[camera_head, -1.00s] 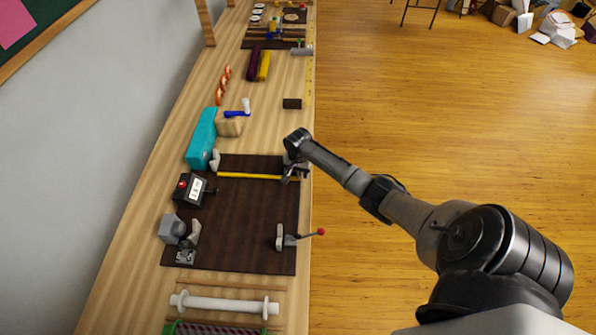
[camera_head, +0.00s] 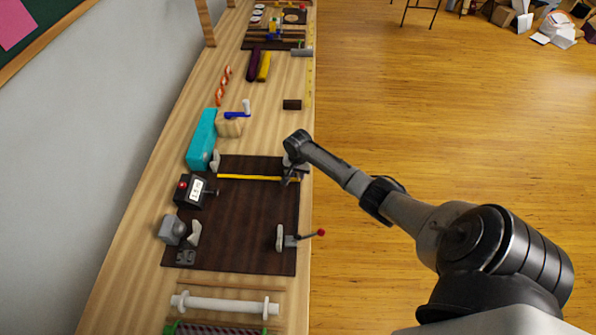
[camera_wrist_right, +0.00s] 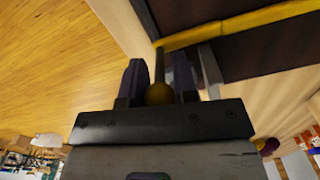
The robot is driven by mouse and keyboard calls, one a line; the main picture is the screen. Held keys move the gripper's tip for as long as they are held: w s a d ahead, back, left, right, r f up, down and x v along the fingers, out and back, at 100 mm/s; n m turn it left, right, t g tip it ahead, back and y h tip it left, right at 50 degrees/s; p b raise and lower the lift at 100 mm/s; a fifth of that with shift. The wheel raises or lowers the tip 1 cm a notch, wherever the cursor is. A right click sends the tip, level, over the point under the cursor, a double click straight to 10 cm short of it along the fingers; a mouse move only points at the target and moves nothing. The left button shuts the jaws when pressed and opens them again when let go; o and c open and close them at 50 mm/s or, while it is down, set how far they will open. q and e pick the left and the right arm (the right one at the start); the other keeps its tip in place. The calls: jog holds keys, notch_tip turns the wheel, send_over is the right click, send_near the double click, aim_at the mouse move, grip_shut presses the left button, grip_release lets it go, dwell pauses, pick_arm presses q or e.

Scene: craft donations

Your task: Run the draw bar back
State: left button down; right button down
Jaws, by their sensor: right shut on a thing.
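A thin yellow bar (camera_head: 255,178) lies across the far part of a dark brown board (camera_head: 245,220) on the bench; I take it as the draw bar. My right gripper (camera_head: 290,179) is at the bar's right end, by the board's right edge. In the right wrist view, its two dark fingers (camera_wrist_right: 160,82) stand on either side of a brass-coloured ball knob (camera_wrist_right: 159,93) on a thin stem. The yellow bar (camera_wrist_right: 215,33) runs off to the upper right there. The contact with the knob is partly hidden. My left gripper is in neither view.
A teal block (camera_head: 202,138) lies beyond the board's left corner. A white roller (camera_head: 225,304) is at the near side. Open floor lies to the right.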

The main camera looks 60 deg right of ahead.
jog(key=s+a+p, duration=0.1)
jog(key=a+p, duration=0.1)
jog(key=s+a+p, duration=0.1)
jog(key=a+p, duration=0.1)
jog(key=p, duration=0.1)
jog(key=s+a+r+p, duration=0.1)
jog(key=a+p, duration=0.2)
jog(key=shift+s, duration=0.25)
jog(key=s+a+p, duration=0.1)
jog(key=a+p, duration=0.1)
jog(key=a, duration=0.1)
jog(key=s+a+p, duration=0.2)
jog(key=a+p, duration=0.1)
jog(key=s+a+p, duration=0.1)
jog(key=a+p, duration=0.1)
jog(key=a, duration=0.1)
jog(key=shift+s+f+p, duration=0.25)
jog(key=shift+f+p, duration=0.05)
jog(key=shift+p, duration=0.05)
jog(key=shift+s+a+f, duration=0.1)
jog(key=shift+s+a, duration=0.1)
jog(key=shift+a, duration=0.35)
jog(key=c, duration=1.3)
grip_release()
jog(key=shift+p, duration=0.3)
jog(key=o, duration=0.3)
jog(key=shift+s+a, duration=0.1)
jog(key=shift+a, duration=0.05)
jog(key=shift+o, duration=0.5)
